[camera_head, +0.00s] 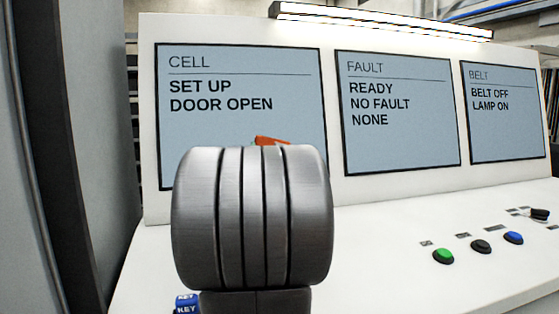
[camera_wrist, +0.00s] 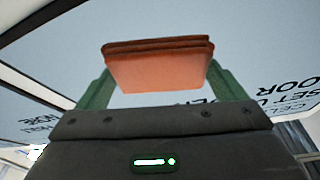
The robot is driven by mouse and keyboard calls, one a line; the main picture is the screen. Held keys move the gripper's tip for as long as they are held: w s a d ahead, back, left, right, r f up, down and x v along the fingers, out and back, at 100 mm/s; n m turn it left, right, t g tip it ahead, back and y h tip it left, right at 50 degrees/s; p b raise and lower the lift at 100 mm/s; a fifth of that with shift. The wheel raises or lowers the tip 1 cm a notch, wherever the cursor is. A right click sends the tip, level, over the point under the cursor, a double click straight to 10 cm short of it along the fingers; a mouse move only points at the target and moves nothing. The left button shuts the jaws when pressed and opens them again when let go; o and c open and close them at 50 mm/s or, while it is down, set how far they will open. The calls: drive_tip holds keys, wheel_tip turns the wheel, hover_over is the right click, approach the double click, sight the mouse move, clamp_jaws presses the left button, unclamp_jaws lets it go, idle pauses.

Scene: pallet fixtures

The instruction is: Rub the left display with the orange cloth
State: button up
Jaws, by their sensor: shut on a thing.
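The left display (camera_head: 240,85) is a grey-blue screen reading "CELL, SET UP, DOOR OPEN" on an upright white panel. The orange cloth (camera_wrist: 158,68) is a folded pad held between the green fingers of my gripper (camera_wrist: 160,80), which is shut on it. In the wrist view the left display (camera_wrist: 255,50) fills the background behind the cloth, with its text upside down. In the head view only a small orange edge of the cloth (camera_head: 272,140) shows above my grey arm link, in front of the display's lower part. I cannot tell whether the cloth touches the screen.
The middle display (camera_head: 400,140) reads "FAULT" and the right display (camera_head: 505,130) reads "BELT". A green button (camera_head: 443,256), a black button (camera_head: 481,246) and a blue button (camera_head: 513,238) sit on the white console. A blue key tag (camera_head: 187,303) is at the lower left. A lamp bar (camera_head: 380,20) tops the panel.

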drive_tip(key=a, duration=0.3)
drive_tip(key=shift+s+r, duration=0.25)
drive_tip(key=p, duration=0.2)
drive_tip(key=shift+s+a+p, duration=0.1)
drive_tip(key=shift+a+p, duration=0.2)
drive_tip(key=shift+a, duration=0.05)
drive_tip(key=shift+a+f+p, duration=0.15)
drive_tip(key=shift+f+p, duration=0.05)
drive_tip(key=shift+p, duration=0.35)
drive_tip(key=shift+s, duration=0.15)
drive_tip(key=shift+s+d+r+b, duration=0.25)
drive_tip(key=shift+s+b, duration=0.1)
drive_tip(key=shift+s, duration=0.6)
drive_tip(key=shift+s+d+r+b, duration=0.2)
drive_tip(key=shift+s+b, duration=0.15)
drive_tip(key=shift+s, duration=0.55)
drive_tip(key=shift+s+d+r+b, duration=0.15)
drive_tip(key=shift+s+r+b, duration=0.15)
drive_tip(key=shift+s, duration=0.65)
drive_tip(key=shift+s, duration=0.1)
